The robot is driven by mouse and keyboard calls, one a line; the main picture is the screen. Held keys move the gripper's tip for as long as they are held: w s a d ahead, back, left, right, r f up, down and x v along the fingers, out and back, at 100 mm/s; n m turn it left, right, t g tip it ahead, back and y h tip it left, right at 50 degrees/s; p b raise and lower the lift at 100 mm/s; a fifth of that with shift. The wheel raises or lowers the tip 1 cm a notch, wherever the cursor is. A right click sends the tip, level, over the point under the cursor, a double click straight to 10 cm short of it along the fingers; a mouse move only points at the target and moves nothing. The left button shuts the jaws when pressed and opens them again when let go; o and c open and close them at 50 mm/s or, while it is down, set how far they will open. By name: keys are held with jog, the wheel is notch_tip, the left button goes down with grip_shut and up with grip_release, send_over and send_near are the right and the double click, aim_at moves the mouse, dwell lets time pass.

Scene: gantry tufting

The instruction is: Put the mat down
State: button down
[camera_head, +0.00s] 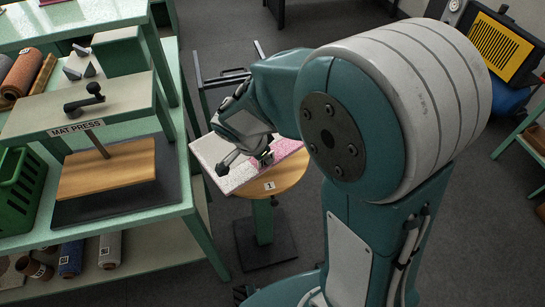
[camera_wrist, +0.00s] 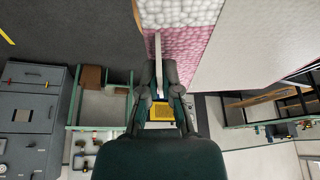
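The mat (camera_head: 212,150), speckled white on the left and pink on the right, is over the round wooden top (camera_head: 288,180) of a pedestal stand in the head view. I cannot tell whether it rests on the wood or hovers just above it. My gripper (camera_head: 263,158) is at the mat, partly hidden by my arm. In the wrist view my gripper's fingers (camera_wrist: 158,72) close on a thin pale strip that seems to belong to the mat.
A green bench on the left holds a mat press (camera_head: 105,170) with a wooden plate and a green basket (camera_head: 20,190). A label marked "I" (camera_head: 269,185) is on the stand. A yellow-grilled machine (camera_head: 498,48) stands at the upper right. Grey floor is open around the stand.

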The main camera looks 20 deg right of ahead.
jog(key=w+d+f, duration=0.1)
jog(key=w+f, duration=0.1)
jog(key=w+d+f, duration=0.1)
jog(key=f, duration=0.1)
jog(key=w+d+f, duration=0.2)
jog(key=shift+w+d+f, duration=0.1)
jog(key=shift+w+f, duration=0.2)
jog(key=shift+f, duration=1.6)
jog(key=c, duration=0.8)
grip_release()
jog(key=shift+f, duration=0.1)
